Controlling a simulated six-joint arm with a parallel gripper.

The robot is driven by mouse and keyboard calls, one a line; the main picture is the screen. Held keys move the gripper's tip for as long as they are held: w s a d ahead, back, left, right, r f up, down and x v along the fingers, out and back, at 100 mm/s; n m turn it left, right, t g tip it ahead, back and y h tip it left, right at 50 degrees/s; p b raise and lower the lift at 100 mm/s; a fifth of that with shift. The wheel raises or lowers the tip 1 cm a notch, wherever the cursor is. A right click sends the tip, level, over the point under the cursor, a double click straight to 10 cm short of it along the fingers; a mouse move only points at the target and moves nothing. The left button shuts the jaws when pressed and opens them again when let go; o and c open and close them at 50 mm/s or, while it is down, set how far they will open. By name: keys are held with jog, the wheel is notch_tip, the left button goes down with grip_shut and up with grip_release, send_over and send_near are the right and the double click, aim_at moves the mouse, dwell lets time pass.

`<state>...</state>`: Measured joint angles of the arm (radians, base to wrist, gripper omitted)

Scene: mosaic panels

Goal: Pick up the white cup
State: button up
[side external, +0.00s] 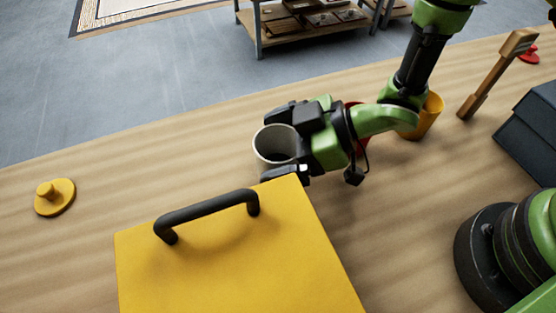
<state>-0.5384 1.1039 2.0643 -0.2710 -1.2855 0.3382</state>
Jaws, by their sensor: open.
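The white cup (265,166) stands on the wooden table with its dark open mouth facing up, just behind the yellow box. My gripper (280,140) is level with the cup, coming in from the right. One dark finger is at the cup's far side and the other at its near side, so the open jaws lie around the cup. Whether the fingers touch the cup cannot be told. The lower part of the cup is partly hidden by the near finger and the box.
A yellow box with a black handle (208,213) stands close in front of the cup. A yellow cup (431,116) and a mostly hidden red object stand behind my arm. The table's left is mostly clear.

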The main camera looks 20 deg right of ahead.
jog(key=c, duration=1)
